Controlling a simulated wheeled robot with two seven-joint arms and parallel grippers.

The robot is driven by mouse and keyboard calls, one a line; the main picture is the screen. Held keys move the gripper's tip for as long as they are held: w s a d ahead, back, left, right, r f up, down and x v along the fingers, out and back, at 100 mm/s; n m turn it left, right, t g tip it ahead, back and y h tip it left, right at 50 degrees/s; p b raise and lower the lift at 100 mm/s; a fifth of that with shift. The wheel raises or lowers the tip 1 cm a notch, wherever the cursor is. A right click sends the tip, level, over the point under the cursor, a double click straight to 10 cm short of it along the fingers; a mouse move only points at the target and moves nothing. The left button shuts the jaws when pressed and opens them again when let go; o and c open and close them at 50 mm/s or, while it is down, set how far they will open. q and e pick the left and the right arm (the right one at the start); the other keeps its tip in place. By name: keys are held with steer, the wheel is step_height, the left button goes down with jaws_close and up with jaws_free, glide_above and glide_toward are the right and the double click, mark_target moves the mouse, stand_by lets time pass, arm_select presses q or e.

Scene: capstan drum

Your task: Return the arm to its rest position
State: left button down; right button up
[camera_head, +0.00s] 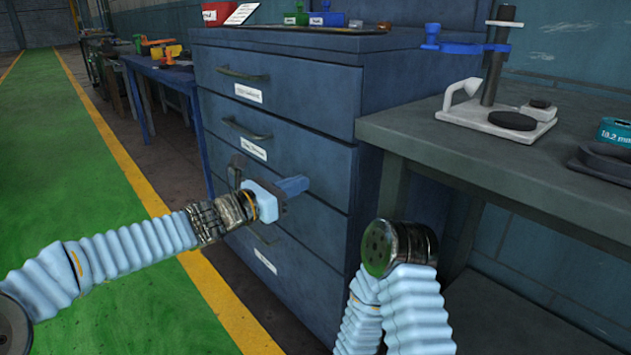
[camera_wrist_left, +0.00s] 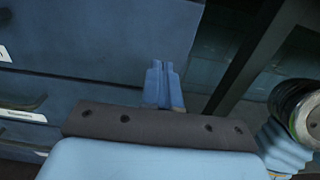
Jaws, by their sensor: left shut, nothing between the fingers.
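My left arm comes in from the left in the head view and ends in my left gripper (camera_head: 300,185), in front of the blue drawer cabinet (camera_head: 285,95). Its blue fingers are together, with nothing between them. In the left wrist view the fingers of the left gripper (camera_wrist_left: 163,82) also show closed and empty, with a dark blue cabinet front behind them. My right arm stands folded at the lower middle of the head view. Its gripper is not visible.
A grey workbench (camera_head: 440,130) at the right holds a stand with a dark post (camera_head: 495,55) and a white base. A smaller blue table (camera_head: 160,70) with tools stands further back left. Green floor (camera_head: 60,150) with yellow lines lies open at the left.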

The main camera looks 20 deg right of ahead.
arm_select(q)
steer(key=v, duration=0.6)
steer(key=s+a+f+m+g+y+p, duration=0.1)
steer(key=s+a+f+m+y+p, duration=0.3)
steer(key=f, duration=0.7)
steer(key=s+a+f+m+g+y, duration=0.1)
steer(key=a+f+m+y, duration=0.15)
steer(key=a+f, duration=0.55)
steer(key=s+a+f+m+g+y+p, duration=0.1)
steer(key=s+a+f+m+y+p, duration=0.15)
steer(key=f, duration=1.05)
steer(key=s+a+f+m+g+y+p, duration=0.1)
steer(key=s+a+f+m, duration=0.3)
steer(key=s, duration=0.4)
steer(key=s+a+f+m+y+p, duration=0.2)
steer(key=s+a+f+m, duration=0.3)
steer(key=s+a, duration=0.4)
steer(key=shift+s+a+m+g+y, duration=0.3)
steer(key=shift+m+g+y, duration=0.15)
steer(key=shift+m, duration=0.45)
